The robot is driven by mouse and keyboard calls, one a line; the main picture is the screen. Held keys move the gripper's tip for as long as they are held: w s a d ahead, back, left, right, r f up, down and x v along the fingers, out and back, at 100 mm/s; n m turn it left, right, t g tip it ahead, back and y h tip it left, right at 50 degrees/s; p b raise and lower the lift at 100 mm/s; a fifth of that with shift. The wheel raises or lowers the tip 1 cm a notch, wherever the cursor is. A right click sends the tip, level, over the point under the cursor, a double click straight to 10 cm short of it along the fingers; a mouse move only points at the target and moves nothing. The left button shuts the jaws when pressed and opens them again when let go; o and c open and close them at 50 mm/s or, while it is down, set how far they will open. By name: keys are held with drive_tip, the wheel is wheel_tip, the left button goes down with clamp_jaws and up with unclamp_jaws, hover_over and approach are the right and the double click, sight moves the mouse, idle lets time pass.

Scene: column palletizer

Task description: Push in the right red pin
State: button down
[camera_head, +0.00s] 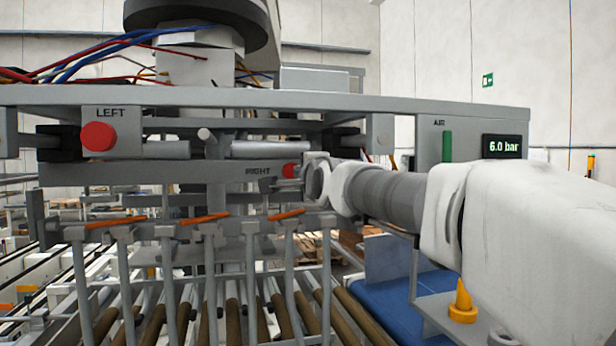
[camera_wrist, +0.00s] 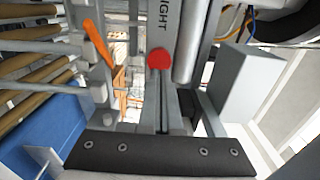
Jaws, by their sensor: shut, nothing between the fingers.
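The right red pin (camera_head: 289,171) is a round red knob beside the label RIGHT on a grey bar. It also shows in the wrist view (camera_wrist: 160,60), near the top middle, just beyond my fingertips. My gripper (camera_head: 277,187) is shut and empty, with its tips beside and slightly below the pin in the head view. I cannot tell whether the tips touch the pin. My arm comes in from the right and hides what lies just right of the pin. The left red pin (camera_head: 98,137) sticks out below the label LEFT.
A long grey beam (camera_head: 330,101) runs above the pins. Orange-topped fork tines (camera_head: 205,217) hang below over brown rollers. A green air lever (camera_head: 447,146) and a 6.0 bar display (camera_head: 502,147) are at right. A blue surface (camera_head: 400,305) lies below my arm.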

drive_tip(key=b+v, duration=0.3)
drive_tip(key=v, duration=0.7)
drive_tip(key=shift+b, duration=0.3)
drive_tip(key=s+d+f+n+g+h, duration=0.1)
drive_tip(key=s+d+f+n+g, duration=0.3)
drive_tip(key=s+f, duration=0.4)
drive_tip(key=s+d+f+n+g+h, duration=0.2)
drive_tip(key=s+d+f+n+g, duration=0.2)
drive_tip(key=s+f, duration=0.5)
drive_tip(key=s+d+f+n+g+h, duration=0.2)
drive_tip(key=s+d+f+n, duration=0.4)
drive_tip(key=f, duration=1.3)
drive_tip(key=s+g, duration=0.1)
drive_tip(key=s, duration=0.1)
drive_tip(key=shift+s+f+n+g, duration=0.15)
drive_tip(key=shift+s+n+g, duration=0.25)
